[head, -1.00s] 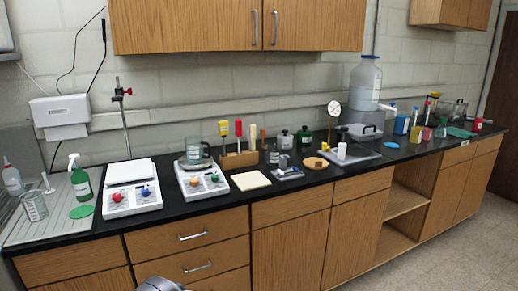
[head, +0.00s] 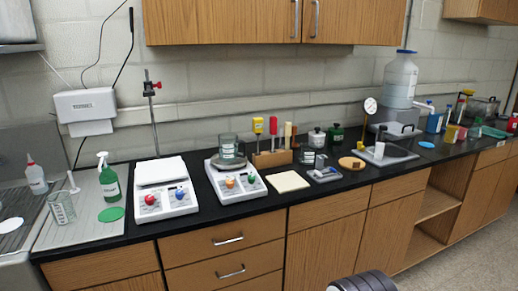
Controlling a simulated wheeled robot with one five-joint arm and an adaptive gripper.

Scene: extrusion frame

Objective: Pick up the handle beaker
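A clear glass beaker (head: 228,147) with what looks like a dark handle on its right side stands upright on the top plate of the right-hand white hotplate (head: 236,182). Nothing touches it from above. A second clear beaker (head: 62,208), with no handle that I can make out, stands on the grey drain tray at the far left. My gripper is not in view; only a dark ribbed part of my arm shows at the bottom edge, well below and to the right of the hotplate.
Another hotplate (head: 166,190) stands to the left. A wooden block (head: 271,159) with coloured-handled tools is close on the right, beside a cream pad (head: 288,182). A stand (head: 153,115) rises behind. Cabinets (head: 240,20) hang above. The floor at right is clear.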

